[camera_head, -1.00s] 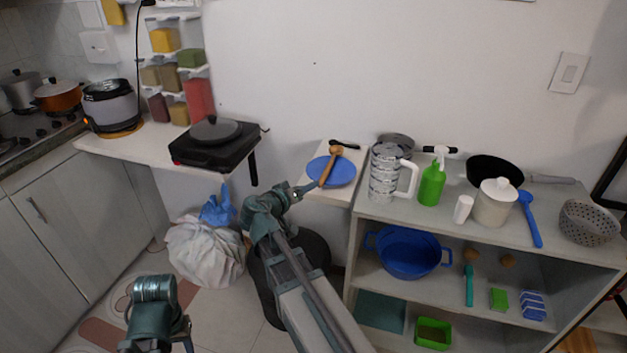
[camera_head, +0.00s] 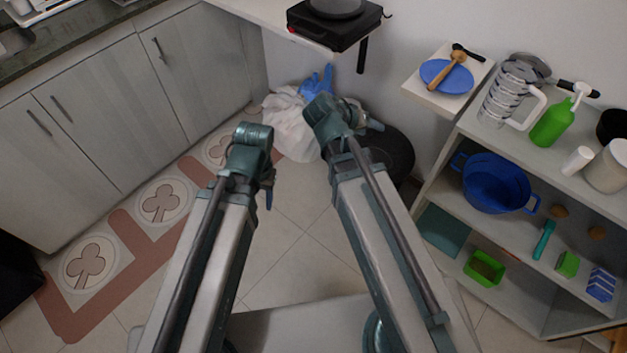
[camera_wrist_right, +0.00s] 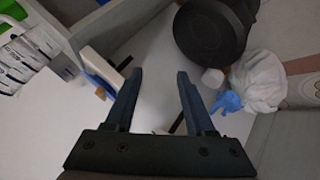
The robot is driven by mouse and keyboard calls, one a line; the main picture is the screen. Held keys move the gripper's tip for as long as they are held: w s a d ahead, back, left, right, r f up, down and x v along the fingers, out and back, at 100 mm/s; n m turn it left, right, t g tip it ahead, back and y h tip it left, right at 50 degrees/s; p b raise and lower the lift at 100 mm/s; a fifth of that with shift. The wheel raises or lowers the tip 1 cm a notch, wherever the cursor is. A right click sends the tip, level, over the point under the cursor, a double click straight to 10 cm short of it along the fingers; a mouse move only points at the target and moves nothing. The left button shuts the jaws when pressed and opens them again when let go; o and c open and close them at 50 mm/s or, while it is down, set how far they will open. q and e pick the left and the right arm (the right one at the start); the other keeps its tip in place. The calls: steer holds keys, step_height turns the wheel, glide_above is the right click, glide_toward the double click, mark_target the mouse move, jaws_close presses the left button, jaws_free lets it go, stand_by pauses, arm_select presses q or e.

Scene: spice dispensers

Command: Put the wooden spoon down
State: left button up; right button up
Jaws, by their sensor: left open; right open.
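The wooden spoon (camera_head: 459,59) lies across the blue plate (camera_head: 434,72) on the small white shelf by the wall in the head view. No gripper touches it. My right gripper (camera_head: 371,122) is left of and below the plate, well apart from it. In the right wrist view my right gripper (camera_wrist_right: 158,84) has its two fingers spread with nothing between them. My left gripper (camera_head: 268,193) hangs over the floor at the left, mostly hidden behind its own wrist, and is open.
A rack at the right holds a striped jug (camera_head: 503,95), a green spray bottle (camera_head: 552,124) and a blue pot (camera_head: 494,183). A black bin (camera_head: 390,150) and a white bag (camera_head: 290,125) stand behind my right gripper.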

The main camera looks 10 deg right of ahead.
steer(key=s+a+f+n+g+y, duration=0.2)
steer(key=s+a, duration=0.4)
steer(key=a, duration=0.3)
steer(key=s+a+f+n+g+y, duration=0.2)
steer(key=s+a+f+n+y, duration=0.2)
steer(key=s+a, duration=0.3)
steer(key=a+y, duration=0.1)
steer(key=a, duration=0.1)
steer(key=shift+a+f+n+g, duration=0.3)
steer(key=shift+a+f, duration=0.05)
step_height(320, 180, up, 10)
steer(key=p, duration=0.9)
steer(key=shift+f+p, duration=0.2)
steer(key=shift+p, duration=0.1)
steer(key=shift+o, duration=0.7)
steer(key=shift+f, duration=0.2)
steer(key=shift+r, duration=0.1)
